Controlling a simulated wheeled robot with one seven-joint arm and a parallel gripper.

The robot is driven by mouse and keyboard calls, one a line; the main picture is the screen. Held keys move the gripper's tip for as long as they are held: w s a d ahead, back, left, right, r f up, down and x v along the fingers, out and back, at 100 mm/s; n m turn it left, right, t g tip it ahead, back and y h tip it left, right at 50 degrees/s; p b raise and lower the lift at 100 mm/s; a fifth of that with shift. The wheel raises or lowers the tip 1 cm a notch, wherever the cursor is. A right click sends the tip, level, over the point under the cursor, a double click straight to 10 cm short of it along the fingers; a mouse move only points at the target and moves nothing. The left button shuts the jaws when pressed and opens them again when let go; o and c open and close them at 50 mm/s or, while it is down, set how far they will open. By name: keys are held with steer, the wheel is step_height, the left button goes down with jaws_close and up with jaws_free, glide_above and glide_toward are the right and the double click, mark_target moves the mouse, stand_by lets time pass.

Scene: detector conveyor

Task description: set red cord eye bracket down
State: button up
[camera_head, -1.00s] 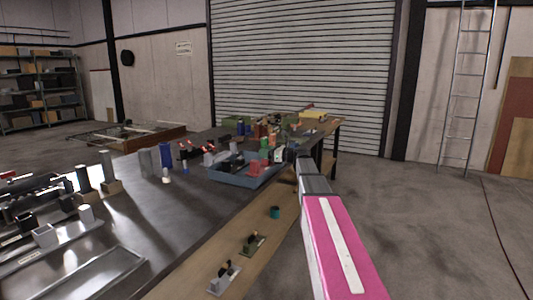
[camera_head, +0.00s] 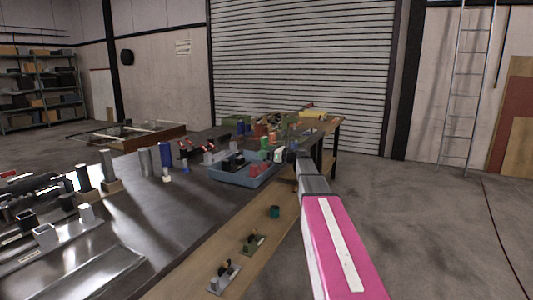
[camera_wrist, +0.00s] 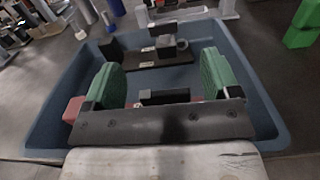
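The red cord eye bracket shows as a red piece (camera_head: 258,169) in the blue tray on the bench in the head view. In the wrist view red parts (camera_wrist: 74,109) show low in the tray, beside and behind the left finger; the rest is hidden by my gripper. My gripper (camera_wrist: 162,84) has two green-padded fingers set wide apart over the tray, with nothing clearly clamped between them. In the head view my gripper end is small and blurred among the clutter.
The blue tray (camera_wrist: 50,120) also holds a dark bracket with a grey block (camera_wrist: 168,50). A green object (camera_wrist: 303,25) stands outside it at the right. Several posts and parts stand on the dark bench left of the tray. A teal cup (camera_head: 274,211) sits on the wooden strip.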

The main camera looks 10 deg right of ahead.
steer(key=shift+s+a+f, duration=0.1)
steer(key=shift+f, duration=0.35)
steer(key=shift+r, duration=0.3)
steer(key=v, duration=1.2)
steer(key=shift+r, duration=0.5)
